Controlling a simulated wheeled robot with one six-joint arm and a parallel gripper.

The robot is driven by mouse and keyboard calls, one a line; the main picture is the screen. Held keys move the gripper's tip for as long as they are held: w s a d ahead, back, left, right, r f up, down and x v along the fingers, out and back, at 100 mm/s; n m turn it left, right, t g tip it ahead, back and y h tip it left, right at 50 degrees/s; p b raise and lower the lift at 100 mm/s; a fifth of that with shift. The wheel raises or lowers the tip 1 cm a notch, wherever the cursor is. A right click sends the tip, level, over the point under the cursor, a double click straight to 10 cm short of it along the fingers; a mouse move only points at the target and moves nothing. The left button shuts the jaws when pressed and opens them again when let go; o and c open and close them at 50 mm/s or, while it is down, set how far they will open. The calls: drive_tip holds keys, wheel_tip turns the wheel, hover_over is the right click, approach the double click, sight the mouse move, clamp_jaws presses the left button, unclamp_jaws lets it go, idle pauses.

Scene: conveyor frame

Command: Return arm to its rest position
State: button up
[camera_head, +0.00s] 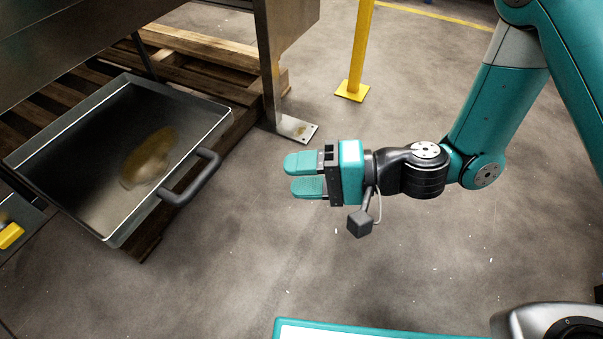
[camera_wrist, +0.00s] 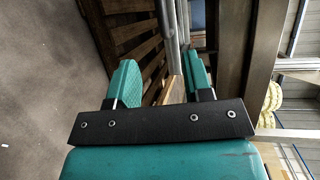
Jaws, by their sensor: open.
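My gripper (camera_head: 287,175) is at the middle of the head view, with its two teal fingers pointing left. The fingers are apart and nothing is between them. It is above the bare floor, to the right of a metal tray (camera_head: 80,195) and apart from the tray's dark handle (camera_head: 190,180). My arm reaches in from the upper right. In the wrist view my gripper (camera_wrist: 160,80) also shows its two fingers spread, with a wooden pallet (camera_wrist: 135,35) beyond them.
The tray holds a brownish stain or puddle (camera_head: 150,157). A metal frame leg (camera_head: 295,128) stands behind the gripper, and a yellow post (camera_head: 355,60) stands farther back. A yellow object (camera_head: 10,235) shows at the left edge. The floor below and right of the gripper is clear.

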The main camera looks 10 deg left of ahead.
idle(0.4)
drive_tip(key=s+d+r+n+h+p, duration=0.4)
drive_tip(key=d+r+h, duration=0.2)
drive_tip(key=d+r, duration=0.5)
drive_tip(key=s+d+r+n+h+p, duration=0.35)
drive_tip(key=d+r+h+p, duration=0.35)
drive_tip(key=r, duration=0.6)
wheel_tip(320, 180, up, 36)
drive_tip(key=y+p, duration=0.1)
drive_tip(key=p, duration=3.3)
drive_tip(key=shift+d+f+t, duration=0.15)
drive_tip(key=shift+d+t, duration=0.25)
